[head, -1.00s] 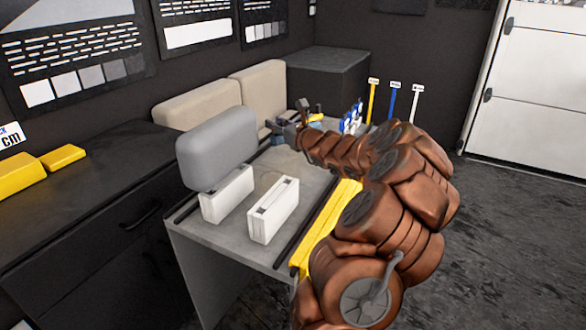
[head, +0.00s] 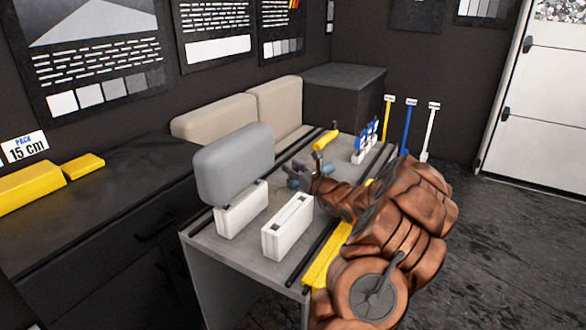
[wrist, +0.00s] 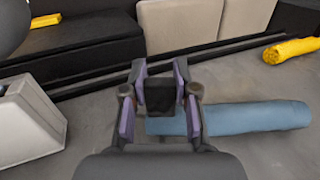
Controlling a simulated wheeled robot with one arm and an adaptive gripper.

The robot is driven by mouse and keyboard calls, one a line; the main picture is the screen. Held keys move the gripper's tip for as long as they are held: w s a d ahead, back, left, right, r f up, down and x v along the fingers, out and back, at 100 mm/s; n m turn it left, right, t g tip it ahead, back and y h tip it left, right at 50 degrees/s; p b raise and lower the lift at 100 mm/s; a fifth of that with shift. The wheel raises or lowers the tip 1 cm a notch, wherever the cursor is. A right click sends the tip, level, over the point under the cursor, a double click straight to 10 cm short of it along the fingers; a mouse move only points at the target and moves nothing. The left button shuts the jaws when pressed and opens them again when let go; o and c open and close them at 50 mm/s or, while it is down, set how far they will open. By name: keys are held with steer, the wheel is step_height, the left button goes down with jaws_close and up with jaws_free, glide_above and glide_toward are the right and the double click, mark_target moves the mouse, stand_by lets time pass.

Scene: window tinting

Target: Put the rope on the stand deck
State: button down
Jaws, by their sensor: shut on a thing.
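My gripper (wrist: 159,75) is over the grey stand deck (head: 240,252); it also shows in the head view (head: 303,170). Its purple-padded fingers are shut on a small dark piece (wrist: 160,98). I cannot tell whether this is the rope. A blue roll (wrist: 255,117) is behind and below the fingers, stretching right; its left end shows between them. In the head view, a little of the blue roll (head: 292,183) shows by the gripper, and my arm hides the rest. A yellow roll (head: 325,140) lies farther back on the deck, at the right edge of the wrist view (wrist: 292,50).
A grey cushion (head: 235,160) and two white boxes (head: 287,228) (head: 241,210) stand at the deck's left. Dark rails run along the deck. Blue-and-white items (head: 365,143) stand at its far right. Beige cushions (head: 275,110) are behind it.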

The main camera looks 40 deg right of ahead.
steer(key=shift+f, duration=0.1)
steer(key=c, duration=0.9)
jaws_free()
steer(key=s, duration=0.4)
steer(key=s+b, duration=0.1)
steer(key=s, duration=0.3)
steer(key=s+a, duration=0.1)
steer(key=s, duration=0.3)
steer(key=shift+b, duration=0.3)
steer(key=shift+a, duration=0.1)
